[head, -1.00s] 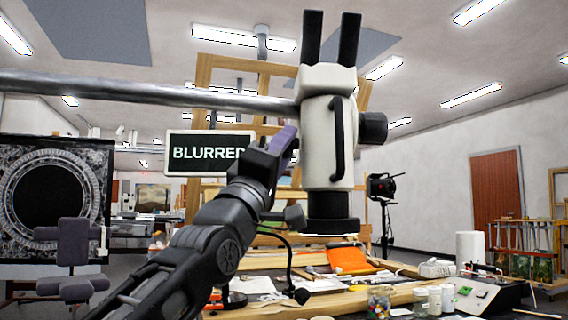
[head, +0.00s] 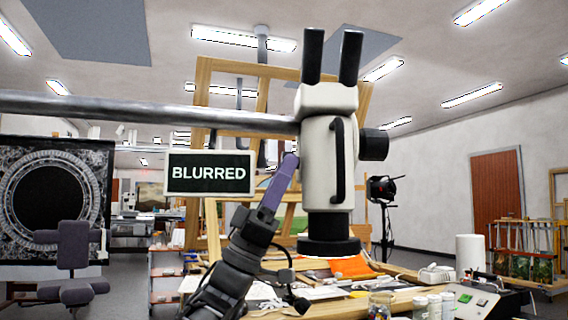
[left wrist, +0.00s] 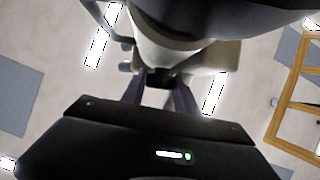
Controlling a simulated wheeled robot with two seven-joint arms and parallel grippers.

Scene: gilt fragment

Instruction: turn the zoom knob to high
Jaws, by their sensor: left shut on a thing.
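The microscope (head: 318,165) is a pale body with two black eyepieces and a black lens at the bottom, hung on a metal bar. My left gripper (head: 290,160) points up at the body's left side. In the left wrist view, its fingers (left wrist: 160,85) are shut on a small dark knob (left wrist: 158,80) that sticks out of the pale body. The fingers hide this knob in the head view, and its setting does not show. A larger black knob (head: 374,145) is on the right side. A sign (head: 210,173) reads "BLURRED". My right gripper is not in view.
The metal bar (head: 150,107) runs left from the microscope above my arm. Below is a cluttered bench with an orange cloth (head: 352,267), jars (head: 381,304) and a control box (head: 478,303). A wooden easel (head: 207,90) stands behind.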

